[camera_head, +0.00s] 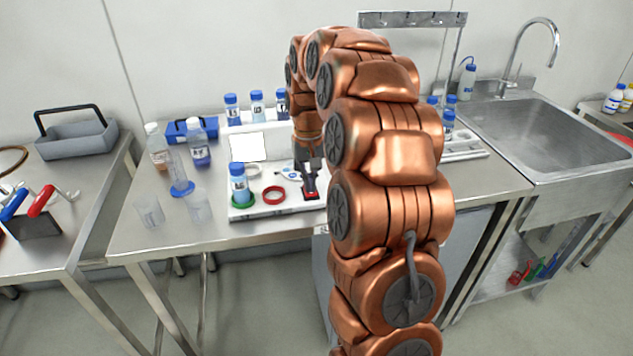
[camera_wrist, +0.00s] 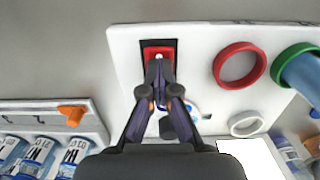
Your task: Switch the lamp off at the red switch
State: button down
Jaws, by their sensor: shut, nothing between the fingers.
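The red switch (camera_head: 310,196) sits in a black frame at the front right of a white board (camera_head: 262,212). In the wrist view, the red switch (camera_wrist: 152,47) shows just beyond my fingertips. My gripper (camera_head: 309,184) points down at it, and its fingers (camera_wrist: 158,66) are together with nothing between them. The tips overlap the switch in the picture, covering part of it. I cannot tell whether they touch it. A bright white square panel (camera_head: 248,147) stands on the board; it may be the lamp, and it also shows in the wrist view (camera_wrist: 250,158).
A red ring (camera_head: 273,195), a white ring (camera_wrist: 232,127) and a blue-capped bottle (camera_head: 239,188) in a green ring (camera_wrist: 274,68) are left of the switch in the head view. Bottles and beakers (camera_head: 199,208) stand further left. A sink (camera_head: 545,125) is right.

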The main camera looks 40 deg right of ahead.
dwell(0.3)
notch_tip(320, 180, up, 5)
jog(key=shift+w+d+f+p, duration=0.1)
jog(key=shift+w+f+p, duration=0.1)
jog(key=shift+p, duration=0.3)
notch_tip(320, 180, up, 9)
jog(key=b, duration=0.2)
jog(key=shift+w+r, duration=0.2)
jog(key=shift+d, duration=0.1)
jog(key=s+a+f+n, duration=0.3)
jog(key=s+a, duration=0.9)
jog(key=a, duration=0.1)
jog(key=s+a+f, duration=0.2)
jog(key=s+f, duration=0.1)
jog(key=s, duration=0.4)
jog(key=s+a+f+n, duration=0.1)
jog(key=s+a+f, duration=0.1)
jog(key=s+f, duration=0.2)
jog(key=s+a+f+g, duration=0.1)
jog(key=s+a+f, duration=0.2)
jog(key=s, duration=0.6)
jog(key=shift+s+f+n, duration=0.3)
jog(key=shift+f, duration=0.3)
